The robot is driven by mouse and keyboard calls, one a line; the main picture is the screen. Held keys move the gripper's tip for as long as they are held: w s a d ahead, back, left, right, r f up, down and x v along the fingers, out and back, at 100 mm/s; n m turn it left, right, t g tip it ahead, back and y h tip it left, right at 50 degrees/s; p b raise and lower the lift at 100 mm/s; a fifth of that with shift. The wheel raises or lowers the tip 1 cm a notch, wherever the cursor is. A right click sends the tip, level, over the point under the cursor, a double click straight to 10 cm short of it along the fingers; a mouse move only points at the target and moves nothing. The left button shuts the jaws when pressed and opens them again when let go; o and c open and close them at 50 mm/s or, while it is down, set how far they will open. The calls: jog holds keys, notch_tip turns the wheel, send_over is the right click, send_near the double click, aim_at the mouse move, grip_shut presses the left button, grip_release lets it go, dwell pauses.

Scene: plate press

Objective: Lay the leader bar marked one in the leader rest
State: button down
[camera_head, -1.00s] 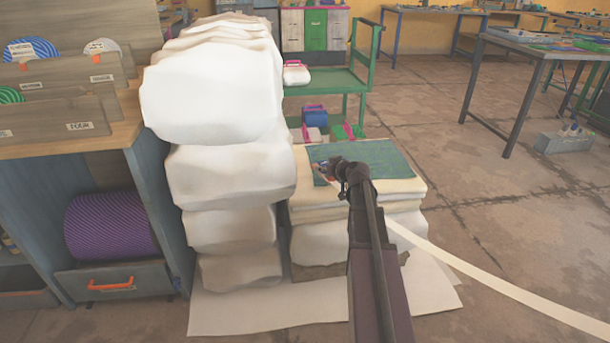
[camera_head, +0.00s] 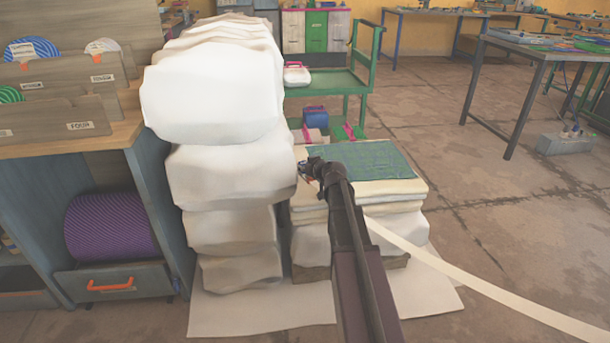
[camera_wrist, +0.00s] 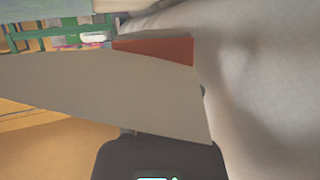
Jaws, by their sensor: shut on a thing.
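My gripper (camera_head: 305,172) is at the left edge of a low stack, close beside the tall white stack. It is shut on a small piece, most likely the leader bar; a red-brown block shows ahead of the gripper in the wrist view (camera_wrist: 155,50). A long cream strip (camera_head: 450,275) runs from behind my arm to the lower right. A broad pale band (camera_wrist: 100,95) crosses the wrist view in front of the dark gripper body. No mark "one" is readable, the fingertips are mostly hidden, and I cannot pick out the leader rest.
The tall stack of white bundles (camera_head: 215,100) stands left of my gripper. The low stack has a green patterned sheet (camera_head: 365,160) on top. A wooden rack (camera_head: 60,125) with labelled slots is at left, a green cart (camera_head: 335,80) behind. Open floor lies right.

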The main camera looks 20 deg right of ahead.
aim_at(303, 174)
jog(key=shift+w+a+f, duration=0.15)
jog(key=shift+w+a, duration=0.15)
jog(key=shift+a, duration=0.05)
jog(key=shift+d+f+b, duration=0.1)
jog(key=shift+f+b, duration=1.55)
jog(key=shift+b, duration=0.15)
jog(key=shift+f, duration=0.1)
jog(key=shift+c, duration=1.7)
grip_release()
jog(key=shift+s+r, duration=0.15)
jog(key=shift+r, duration=0.05)
jog(key=p+v, duration=0.4)
jog(key=v, duration=0.7)
jog(key=shift+s+p, duration=0.35)
jog(key=shift+s, duration=0.05)
jog(key=shift+r, duration=0.1)
